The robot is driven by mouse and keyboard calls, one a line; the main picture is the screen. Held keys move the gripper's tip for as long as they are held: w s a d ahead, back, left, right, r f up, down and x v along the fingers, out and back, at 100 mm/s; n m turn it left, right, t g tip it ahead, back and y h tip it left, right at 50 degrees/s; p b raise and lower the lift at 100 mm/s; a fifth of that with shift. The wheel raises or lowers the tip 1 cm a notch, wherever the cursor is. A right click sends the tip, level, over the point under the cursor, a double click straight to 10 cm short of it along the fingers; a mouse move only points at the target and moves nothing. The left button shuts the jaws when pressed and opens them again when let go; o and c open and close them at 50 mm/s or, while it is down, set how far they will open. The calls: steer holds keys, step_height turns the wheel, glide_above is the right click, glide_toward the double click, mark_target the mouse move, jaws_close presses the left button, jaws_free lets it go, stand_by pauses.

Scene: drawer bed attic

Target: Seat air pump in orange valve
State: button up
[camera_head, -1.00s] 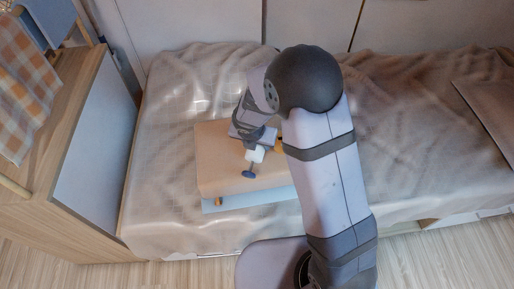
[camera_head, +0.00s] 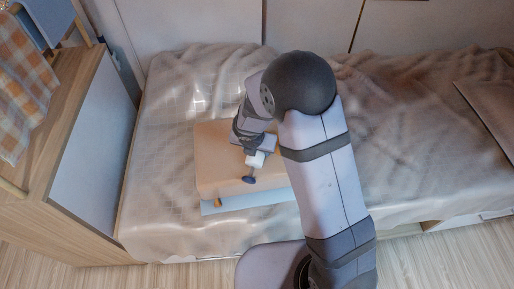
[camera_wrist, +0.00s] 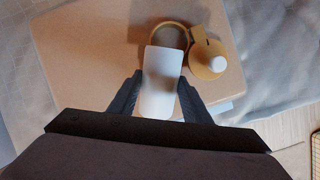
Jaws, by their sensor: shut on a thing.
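The air pump (camera_head: 255,160) has a white body, with a dark blue disc on a stem at its lower end in the head view. My gripper (camera_head: 258,150) is shut on it above a tan block. In the wrist view my gripper (camera_wrist: 160,80) has a finger on each side of the pump's white body (camera_wrist: 161,85). The orange valve (camera_wrist: 171,24) shows there as a ring joined by a strap to a white-topped orange cap (camera_wrist: 211,58). The pump's far end overlaps the ring's near edge in this view. I cannot tell whether they touch. My arm hides the valve in the head view.
The tan block (camera_head: 215,160) lies on a light blue layer (camera_head: 240,201) on the beige-covered bed (camera_head: 165,150). A small orange piece (camera_head: 217,203) is at its front edge. A wooden cabinet (camera_head: 75,170) stands at the left. The bed around the block is clear.

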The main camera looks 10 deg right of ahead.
steer(key=o, duration=1.3)
steer(key=shift+f, duration=0.1)
steer(key=shift+c, duration=0.2)
